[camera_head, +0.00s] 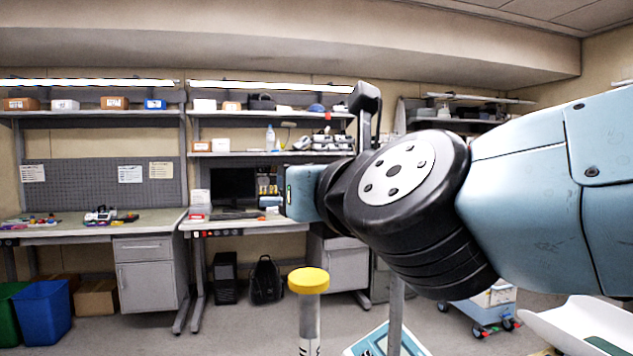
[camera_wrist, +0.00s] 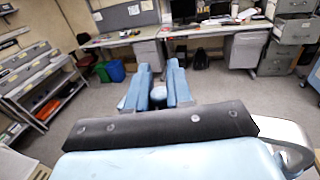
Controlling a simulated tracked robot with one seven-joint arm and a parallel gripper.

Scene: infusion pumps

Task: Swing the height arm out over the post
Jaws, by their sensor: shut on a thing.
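In the wrist view my gripper (camera_wrist: 159,78) has its two blue fingers around a small rounded blue thing (camera_wrist: 158,96), and is shut on it. What this thing belongs to is hidden. In the head view my arm reaches in from the right and its black joint covers the middle. The end of my gripper is hard to make out there. I cannot tell which part is the height arm.
Workbenches with shelves line the far wall, one bench (camera_head: 90,228) at the left. Blue (camera_head: 42,312) and green bins stand at the lower left. A white and teal object (camera_head: 372,340) is at the bottom. A blue wheeled cart (camera_head: 484,308) is on the right. Open floor lies between.

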